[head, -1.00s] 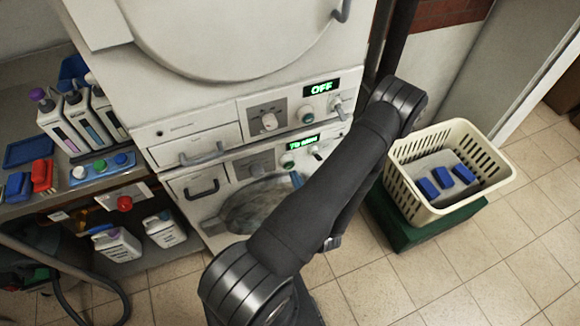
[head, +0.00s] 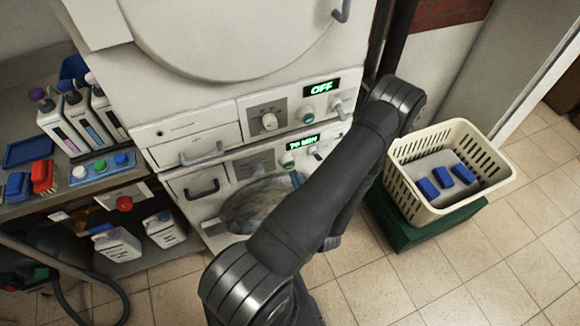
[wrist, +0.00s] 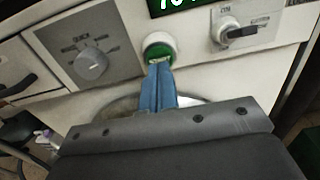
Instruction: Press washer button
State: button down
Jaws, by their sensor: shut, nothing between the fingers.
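The washer is the lower white machine, with a lit green display (head: 303,143) reading 70 MIN. Its round green button (wrist: 159,47) with a pale rim sits just below the display in the wrist view; it also shows in the head view (head: 288,160). My gripper (wrist: 158,66) is shut and empty, its blue fingers side by side. The fingertips overlap the lower part of the button in the wrist view. I cannot tell whether they press it or only sit close in front. In the head view the arm hides most of the gripper.
A dial (wrist: 91,62) is left of the button and a black-handled knob (wrist: 238,31) right of it. The upper machine's display (head: 321,87) reads OFF. A cream basket (head: 402,190) with blue blocks stands right. Bottles (head: 60,130) and a shelf stand left.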

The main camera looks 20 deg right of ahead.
jog(key=shift+w, duration=1.05)
jog(key=s, duration=0.9)
dwell(0.5)
dwell(0.4)
jog(key=shift+w, duration=4.25)
jog(key=shift+s, duration=0.1)
jog(key=s, duration=0.8)
